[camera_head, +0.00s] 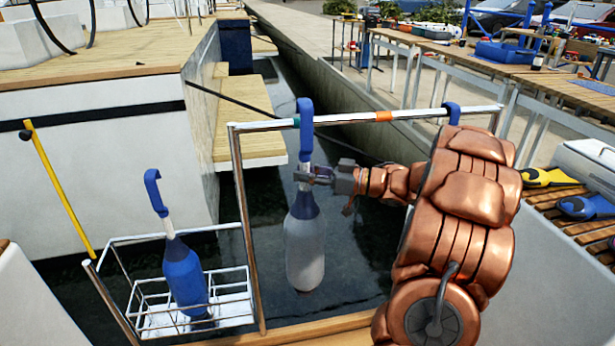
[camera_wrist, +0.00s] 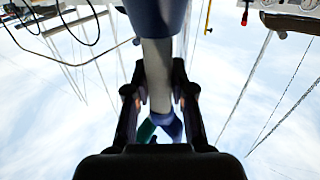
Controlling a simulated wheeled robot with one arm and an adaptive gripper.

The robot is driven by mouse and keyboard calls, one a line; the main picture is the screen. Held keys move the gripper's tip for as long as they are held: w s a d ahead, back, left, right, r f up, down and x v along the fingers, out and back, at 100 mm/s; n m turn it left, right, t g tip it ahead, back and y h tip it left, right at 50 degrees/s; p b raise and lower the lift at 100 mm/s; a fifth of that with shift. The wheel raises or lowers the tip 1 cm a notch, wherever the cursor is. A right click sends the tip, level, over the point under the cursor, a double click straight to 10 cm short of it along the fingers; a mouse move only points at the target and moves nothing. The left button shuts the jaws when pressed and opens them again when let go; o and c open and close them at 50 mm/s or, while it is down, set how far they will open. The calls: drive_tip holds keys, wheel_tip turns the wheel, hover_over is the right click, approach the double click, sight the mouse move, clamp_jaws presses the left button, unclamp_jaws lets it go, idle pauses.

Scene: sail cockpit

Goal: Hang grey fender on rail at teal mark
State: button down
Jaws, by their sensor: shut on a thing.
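The grey fender (camera_head: 305,250) hangs upright from my gripper (camera_head: 312,178), with a blue shoulder, a pale neck and a blue hook (camera_head: 305,125). My gripper is shut on the neck, which also shows between the fingers in the wrist view (camera_wrist: 156,75). The hook overlaps the left part of the horizontal metal rail (camera_head: 340,119) in the head view. I cannot tell whether it rests on the rail. A small teal patch, likely the teal mark (camera_wrist: 147,131), shows beside the hook in the wrist view; in the head view the hook mostly covers that spot.
An orange mark (camera_head: 384,116) is farther right on the rail, and another blue hook (camera_head: 452,112) sits near its right end. A blue fender (camera_head: 184,275) stands in a wire basket (camera_head: 228,310) at lower left. Dark water (camera_head: 345,270) lies beyond the rail.

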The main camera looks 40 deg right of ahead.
drive_tip(key=shift+w+d+r, duration=0.1)
drive_tip(key=shift+w+d, duration=0.15)
drive_tip(key=shift+w, duration=0.4)
drive_tip(key=shift+w+d, duration=0.25)
drive_tip(key=shift+w, duration=0.35)
drive_tip(key=shift+w+d+f, duration=0.2)
drive_tip(key=shift+w, duration=0.15)
drive_tip(key=shift+f+b, duration=0.35)
drive_tip(key=shift+f, duration=1.4)
drive_tip(key=c, duration=0.9)
unclamp_jaws()
drive_tip(key=shift+f, duration=0.1)
drive_tip(key=shift+s, duration=0.15)
drive_tip(key=v, duration=1.1)
drive_tip(key=shift+s+d, duration=0.3)
